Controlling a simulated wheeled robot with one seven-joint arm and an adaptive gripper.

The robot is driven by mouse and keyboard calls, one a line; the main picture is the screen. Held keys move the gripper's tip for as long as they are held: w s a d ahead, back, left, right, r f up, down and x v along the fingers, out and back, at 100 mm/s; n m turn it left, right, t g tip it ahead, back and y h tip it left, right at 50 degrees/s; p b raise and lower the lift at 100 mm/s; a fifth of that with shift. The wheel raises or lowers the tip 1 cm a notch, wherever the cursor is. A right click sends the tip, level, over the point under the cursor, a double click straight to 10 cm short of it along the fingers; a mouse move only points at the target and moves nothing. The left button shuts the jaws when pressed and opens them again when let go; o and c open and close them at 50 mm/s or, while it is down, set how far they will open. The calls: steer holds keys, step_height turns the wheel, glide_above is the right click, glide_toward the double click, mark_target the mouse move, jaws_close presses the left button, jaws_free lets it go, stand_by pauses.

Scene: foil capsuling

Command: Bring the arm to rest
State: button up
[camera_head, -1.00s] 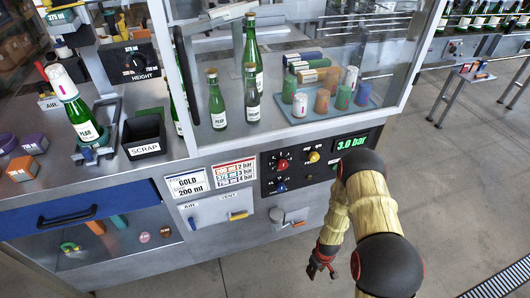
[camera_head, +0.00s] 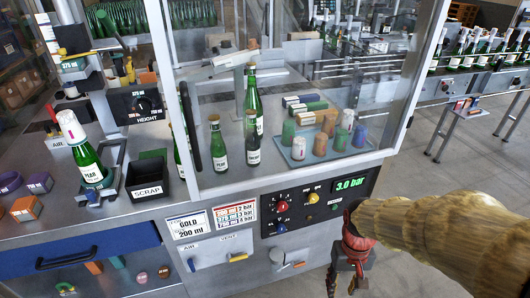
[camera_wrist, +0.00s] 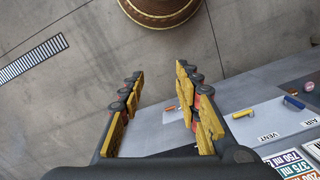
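My gripper (camera_head: 347,280) hangs at the lower right in the head view, in front of the machine's control panel (camera_head: 318,201) and over the floor. In the wrist view my gripper (camera_wrist: 155,95) shows two yellow-padded fingers spread apart with nothing between them. The floor and part of the machine front lie beyond the fingers. My arm reaches in from the right edge of the head view.
A bottle with a white cap (camera_head: 82,150) stands at the left beside the black SCRAP bin (camera_head: 147,181). Behind the glass stand several green bottles (camera_head: 218,150) and a blue tray (camera_head: 296,161) of coloured capsules. Open floor (camera_head: 480,190) lies to the right.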

steer(key=s+r+t+p, duration=0.1)
steer(key=s+r+t, duration=0.1)
steer(key=r, duration=0.9)
steer(key=s+a+r+t+p, duration=0.1)
steer(key=s+r+t, duration=0.2)
steer(key=r, duration=0.8)
steer(key=shift+s+a+t+p, duration=0.2)
steer(key=shift+a+t+p, duration=0.1)
steer(key=shift+t, duration=0.5)
